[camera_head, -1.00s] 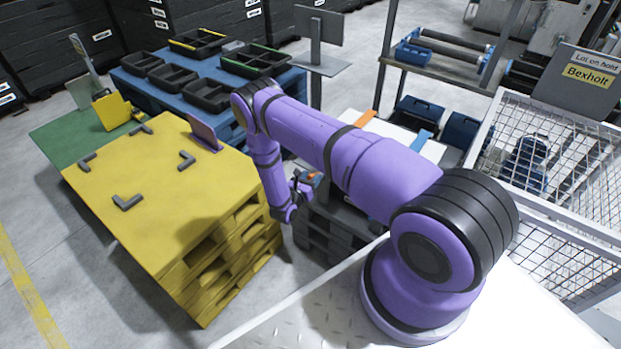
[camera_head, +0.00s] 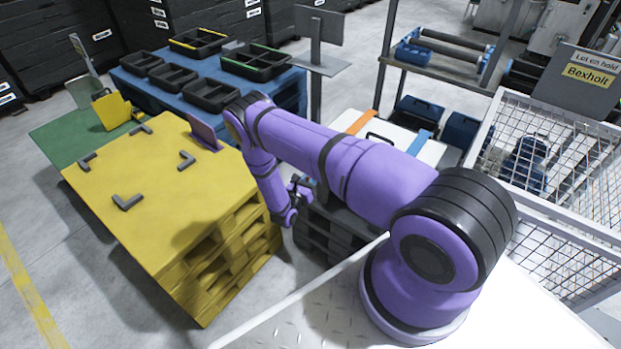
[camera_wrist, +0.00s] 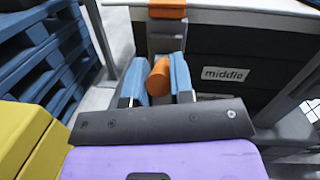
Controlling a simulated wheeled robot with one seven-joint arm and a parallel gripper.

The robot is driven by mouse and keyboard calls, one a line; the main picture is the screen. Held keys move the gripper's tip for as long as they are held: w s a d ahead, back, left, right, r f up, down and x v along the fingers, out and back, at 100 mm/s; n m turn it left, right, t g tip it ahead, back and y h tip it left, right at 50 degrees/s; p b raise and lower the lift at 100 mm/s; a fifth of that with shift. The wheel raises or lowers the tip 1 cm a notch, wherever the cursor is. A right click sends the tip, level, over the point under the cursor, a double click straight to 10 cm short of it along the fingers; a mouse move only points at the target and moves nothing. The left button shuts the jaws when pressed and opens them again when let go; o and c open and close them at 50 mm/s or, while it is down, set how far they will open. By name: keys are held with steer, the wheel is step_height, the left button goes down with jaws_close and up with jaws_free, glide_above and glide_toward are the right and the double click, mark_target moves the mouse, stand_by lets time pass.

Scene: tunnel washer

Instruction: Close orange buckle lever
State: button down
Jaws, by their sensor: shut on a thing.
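The orange buckle lever (camera_wrist: 159,76) shows in the wrist view as a short rounded orange bar on the front of a dark box (camera_wrist: 225,50) labelled "middle". My gripper (camera_wrist: 160,84) has its two blue fingers on either side of the lever and is shut on it. Above it is a grey buckle plate (camera_wrist: 166,42) with an orange strap (camera_wrist: 167,8) over the box's top edge. In the head view, the orange strap (camera_head: 362,122) crosses the white lid (camera_head: 395,131); my gripper (camera_head: 303,188) is low at the box's near side, and the lever is hidden.
A yellow pallet stack (camera_head: 150,200) stands left of my gripper. A blue table (camera_head: 290,92) with black trays is behind it. A blue strap (camera_head: 419,142) crosses the lid's right part. A wire mesh cage (camera_head: 545,150) stands at right. Floor is clear at lower left.

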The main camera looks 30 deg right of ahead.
steer(key=shift+a+f+n+t+h, duration=0.15)
steer(key=shift+f+n+t+h, duration=0.2)
steer(key=shift+f+t+h, duration=1.05)
steer(key=shift+a+f+n+t+h, duration=0.1)
steer(key=shift+f+n+t+h, duration=0.25)
steer(key=shift+f+t+h, duration=1.05)
steer(key=shift+r+g+h, duration=0.4)
steer(key=shift+g+h, duration=0.2)
steer(key=shift+g, duration=0.1)
steer(key=c, duration=1)
jaws_free()
steer(key=shift+r, duration=0.1)
